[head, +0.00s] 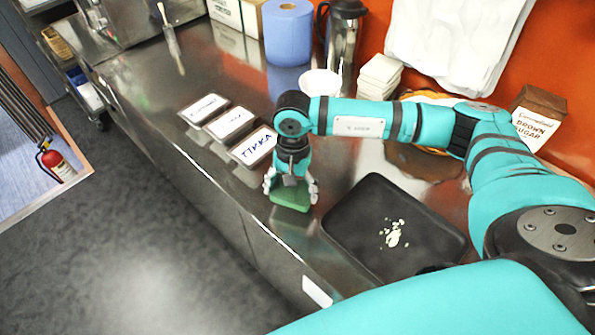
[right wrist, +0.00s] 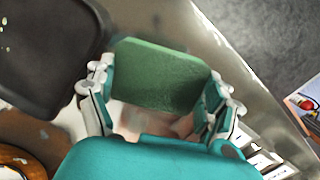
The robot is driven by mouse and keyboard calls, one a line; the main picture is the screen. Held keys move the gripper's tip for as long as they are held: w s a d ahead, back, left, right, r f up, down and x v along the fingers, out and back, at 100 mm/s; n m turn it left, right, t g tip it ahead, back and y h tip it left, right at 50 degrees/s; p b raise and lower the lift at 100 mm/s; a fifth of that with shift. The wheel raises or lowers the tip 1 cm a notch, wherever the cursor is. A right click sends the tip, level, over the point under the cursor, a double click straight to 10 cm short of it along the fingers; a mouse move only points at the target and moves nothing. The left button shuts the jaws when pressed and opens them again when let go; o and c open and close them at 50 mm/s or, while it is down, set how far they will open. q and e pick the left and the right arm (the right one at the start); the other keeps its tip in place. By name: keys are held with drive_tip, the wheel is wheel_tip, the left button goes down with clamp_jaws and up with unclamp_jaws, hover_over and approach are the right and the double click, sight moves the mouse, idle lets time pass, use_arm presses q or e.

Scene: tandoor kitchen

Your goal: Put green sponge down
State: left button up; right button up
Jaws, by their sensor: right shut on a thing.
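The green sponge (head: 290,197) is between the fingers of my right gripper (head: 291,188), at the counter's front edge, just left of the black tray. In the right wrist view the sponge (right wrist: 158,72) spans the gap between the fingers, its broad face showing. The gripper is shut on it and points down. I cannot tell whether the sponge touches the steel counter (head: 190,155) or hangs a little above it. My left gripper is not in view.
The black tray (head: 350,240) with pale crumbs lies close to the right. Several labelled containers, one marked TIKKA (head: 254,146), stand behind and left. A white bowl (head: 320,83), blue paper roll (head: 288,32) and flask (head: 344,40) stand farther back. The floor drops away at the front edge.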

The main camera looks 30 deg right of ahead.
drive_tip(key=w+d, duration=0.1)
drive_tip(key=w+d+p, duration=0.1)
drive_tip(key=w, duration=0.1)
drive_tip(key=w+d, duration=0.1)
drive_tip(key=d, duration=0.1)
drive_tip(key=shift+w+f, duration=0.25)
drive_tip(key=shift+w, duration=0.15)
drive_tip(key=shift+f+p, duration=0.15)
drive_tip(key=shift+p, duration=0.25)
wheel_tip(320, 180, down, 2)
drive_tip(key=shift+f+p, duration=0.1)
drive_tip(key=shift+p, duration=0.65)
drive_tip(key=shift+f, duration=0.7)
drive_tip(key=o, duration=1)
drive_tip(key=shift+o, duration=0.2)
drive_tip(key=shift+r, duration=0.1)
